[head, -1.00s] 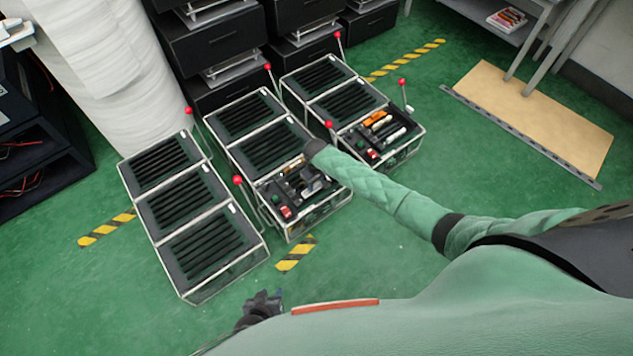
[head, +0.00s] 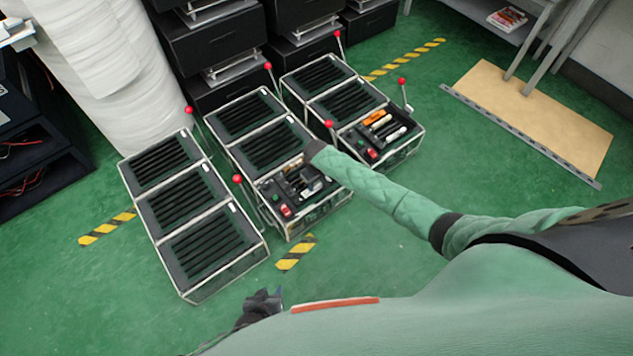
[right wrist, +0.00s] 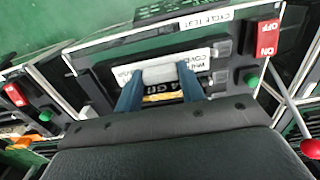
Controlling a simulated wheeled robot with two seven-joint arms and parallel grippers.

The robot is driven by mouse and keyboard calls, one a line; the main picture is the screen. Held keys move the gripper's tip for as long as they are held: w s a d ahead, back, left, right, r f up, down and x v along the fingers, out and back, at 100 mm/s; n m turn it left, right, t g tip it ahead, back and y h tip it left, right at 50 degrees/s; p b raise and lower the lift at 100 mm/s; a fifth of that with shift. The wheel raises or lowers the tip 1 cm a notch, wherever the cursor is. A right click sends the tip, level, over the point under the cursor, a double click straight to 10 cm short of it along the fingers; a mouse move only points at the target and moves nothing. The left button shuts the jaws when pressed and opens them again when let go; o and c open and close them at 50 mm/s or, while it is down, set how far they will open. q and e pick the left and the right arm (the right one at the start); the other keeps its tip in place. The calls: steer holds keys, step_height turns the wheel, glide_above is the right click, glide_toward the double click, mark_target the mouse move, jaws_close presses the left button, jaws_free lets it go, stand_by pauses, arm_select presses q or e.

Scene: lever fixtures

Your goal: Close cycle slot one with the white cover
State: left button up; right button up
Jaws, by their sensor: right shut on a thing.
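The white cover (right wrist: 196,58), with part of its lettering showing, is between the two blue fingers of my right gripper (right wrist: 160,78) in the right wrist view. The gripper is shut on it. It is over a dark slot panel labelled "CYCLE TEST" (right wrist: 205,20), and I cannot tell whether the cover is seated. In the head view my right arm reaches down to the open front compartment (head: 290,208) of the middle unit, and the sleeve partly hides the hand. My left gripper (head: 262,304) is low in the head view, away from the units, its finger state unclear.
A red ON/OFF switch (right wrist: 268,38) and a green button (right wrist: 252,78) sit beside the panel. Red-knobbed levers (head: 238,180) stand along the units. The left unit (head: 205,245) and the right unit (head: 385,135) flank the middle one.

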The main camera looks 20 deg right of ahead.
mark_target(316, 184)
steer(key=shift+f+b, duration=0.3)
steer(key=shift+f, duration=0.5)
steer(key=o, duration=1)
step_height(316, 184, up, 6)
steer(key=shift+r+p, duration=0.15)
steer(key=shift+p, duration=0.35)
steer(key=shift+r, duration=0.75)
